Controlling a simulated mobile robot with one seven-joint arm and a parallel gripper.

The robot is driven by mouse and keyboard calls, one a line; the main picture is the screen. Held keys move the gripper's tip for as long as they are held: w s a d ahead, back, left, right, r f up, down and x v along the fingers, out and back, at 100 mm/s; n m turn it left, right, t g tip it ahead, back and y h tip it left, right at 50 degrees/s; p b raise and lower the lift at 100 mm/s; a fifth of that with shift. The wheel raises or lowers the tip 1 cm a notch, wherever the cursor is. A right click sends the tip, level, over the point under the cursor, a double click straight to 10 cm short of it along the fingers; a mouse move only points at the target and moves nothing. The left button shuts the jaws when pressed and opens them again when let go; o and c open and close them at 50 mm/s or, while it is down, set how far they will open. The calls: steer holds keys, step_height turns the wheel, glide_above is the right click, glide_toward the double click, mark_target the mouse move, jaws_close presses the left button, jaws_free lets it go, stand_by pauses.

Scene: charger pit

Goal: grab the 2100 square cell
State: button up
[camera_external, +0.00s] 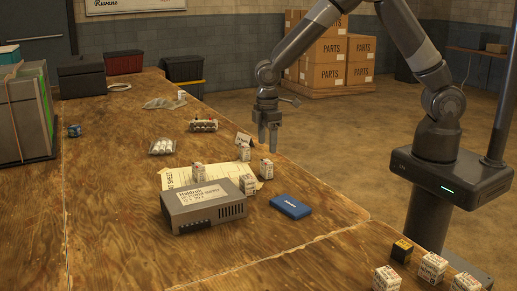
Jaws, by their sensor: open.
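Several small white square cells with dark print stand on the wooden bench. One stands on the paper sheet (178,177), the left cell (199,172). Another is the front cell (248,184), beside the grey box. The right cell (266,169) and the back cell (244,152) stand nearer my gripper. More white cells (433,266) stand at the lower right. The print is too small to tell which is the 2100 one. My gripper (268,148) points down, open and empty, near the bench's right edge, above and behind the right cell.
A grey charger-like box (205,206) and a blue flat case (290,206) lie in front of the cells. A small card (243,138) stands by the back cell. A black and yellow block (402,250) is at lower right. The left-middle bench (110,215) is clear.

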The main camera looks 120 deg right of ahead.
mark_target(267, 161)
step_height(267, 161, down, 9)
steer(key=shift+w+a+f, duration=0.1)
steer(key=shift+a+f, duration=0.05)
steer(key=shift+f, duration=0.05)
steer(key=c, duration=1.1)
steer(key=shift+r, duration=0.1)
steer(key=shift+c, duration=0.2)
